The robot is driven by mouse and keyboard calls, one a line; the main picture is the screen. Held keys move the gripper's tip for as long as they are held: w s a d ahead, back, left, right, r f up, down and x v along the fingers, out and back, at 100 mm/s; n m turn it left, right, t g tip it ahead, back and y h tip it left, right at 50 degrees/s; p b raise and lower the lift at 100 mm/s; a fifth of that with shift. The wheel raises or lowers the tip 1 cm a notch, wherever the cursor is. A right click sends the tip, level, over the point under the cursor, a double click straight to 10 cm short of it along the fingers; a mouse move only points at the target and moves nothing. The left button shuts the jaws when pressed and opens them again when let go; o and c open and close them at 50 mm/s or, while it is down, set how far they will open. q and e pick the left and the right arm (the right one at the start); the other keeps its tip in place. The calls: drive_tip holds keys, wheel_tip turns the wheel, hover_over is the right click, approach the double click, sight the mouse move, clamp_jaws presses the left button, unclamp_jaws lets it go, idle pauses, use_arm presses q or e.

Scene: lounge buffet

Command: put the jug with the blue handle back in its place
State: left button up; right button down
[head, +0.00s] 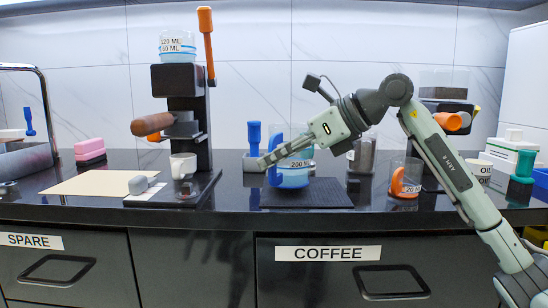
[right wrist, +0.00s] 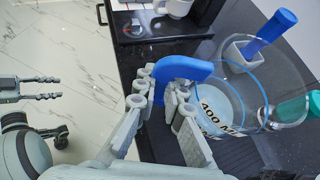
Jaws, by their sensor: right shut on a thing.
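The jug with the blue handle (head: 293,178) is clear, with pale blue liquid and a printed scale. It is upright at the dark mat (head: 328,196) on the counter; I cannot tell whether its base touches the mat. My right gripper (head: 268,161) reaches in from the right and is shut on the blue handle, which also shows in the right wrist view (right wrist: 182,68). The fingers partly cover the jug. My left gripper (right wrist: 50,88) shows at the left of the right wrist view, away from the counter, fingers apart and empty.
A coffee machine (head: 183,80) with a white cup (head: 183,166) stands left of the jug. A blue-handled tool in a grey holder (head: 252,161) is close behind it. An orange-handled jug (head: 407,178) stands to the right. A beige board (head: 95,184) lies far left.

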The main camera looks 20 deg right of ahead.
use_arm(q)
drive_tip(key=shift+w+d+r, duration=0.1)
drive_tip(key=shift+d+r, duration=0.05)
drive_tip(key=shift+f+b, duration=0.5)
use_arm(e)
drive_tip(key=shift+f, duration=0.65)
drive_tip(key=c, duration=1.8)
unclamp_jaws()
use_arm(q)
drive_tip(key=shift+w+d+r, duration=0.15)
drive_tip(key=shift+r, duration=0.15)
drive_tip(key=w+d+r+t+h, duration=0.1)
drive_tip(key=d+r+t+h, duration=0.1)
drive_tip(key=r, duration=0.3)
drive_tip(key=shift+w+d+r+t, duration=0.15)
drive_tip(key=shift+w+d+t, duration=0.3)
drive_tip(key=shift+d, duration=0.3)
use_arm(e)
drive_tip(key=shift+f, duration=0.3)
use_arm(q)
drive_tip(key=shift+d+r, duration=0.1)
drive_tip(key=shift+r, duration=0.05)
